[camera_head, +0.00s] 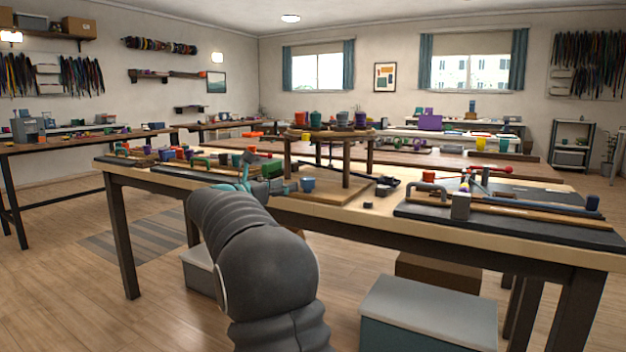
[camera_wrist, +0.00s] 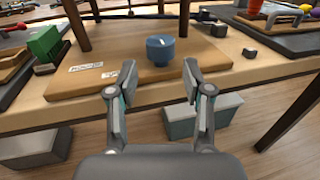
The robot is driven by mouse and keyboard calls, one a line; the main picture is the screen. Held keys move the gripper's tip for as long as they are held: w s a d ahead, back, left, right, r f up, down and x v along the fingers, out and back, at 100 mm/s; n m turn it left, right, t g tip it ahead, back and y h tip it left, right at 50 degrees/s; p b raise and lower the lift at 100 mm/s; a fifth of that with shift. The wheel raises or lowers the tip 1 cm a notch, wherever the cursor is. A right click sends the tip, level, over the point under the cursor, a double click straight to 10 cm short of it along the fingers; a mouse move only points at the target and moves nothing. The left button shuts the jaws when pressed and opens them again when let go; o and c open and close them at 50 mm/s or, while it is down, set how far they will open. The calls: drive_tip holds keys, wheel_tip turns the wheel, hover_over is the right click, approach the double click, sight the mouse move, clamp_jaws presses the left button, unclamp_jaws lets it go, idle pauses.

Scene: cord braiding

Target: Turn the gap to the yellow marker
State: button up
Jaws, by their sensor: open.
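A blue round piece (camera_wrist: 160,50) with a small pale mark on its top stands on a wooden board (camera_wrist: 200,62) in the wrist view. It also shows in the head view (camera_head: 307,184), under the raised wooden stand (camera_head: 330,134), which carries several coloured cups. My gripper (camera_wrist: 150,80) is open and empty, with its fingers apart on the near side of the blue piece, not touching it. In the head view my gripper (camera_head: 243,180) is small and partly behind my arm. I cannot make out a gap or a yellow marker for certain.
Two pale labels (camera_wrist: 85,67) lie on the board. A green block (camera_wrist: 44,42) stands left of it, beside a stand leg (camera_wrist: 75,22). A small dark block (camera_wrist: 249,54) lies to the right. A dark mat (camera_head: 440,214) with tools is farther right. Boxes (camera_head: 428,312) stand below.

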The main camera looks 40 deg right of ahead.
sight(313, 191)
drive_tip(key=d, duration=0.4)
drive_tip(key=w+d+p, duration=0.1)
drive_tip(key=d, duration=0.3)
drive_tip(key=w+d, duration=0.1)
drive_tip(key=d, duration=0.2)
drive_tip(key=shift+d, duration=0.4)
drive_tip(key=c, duration=0.9)
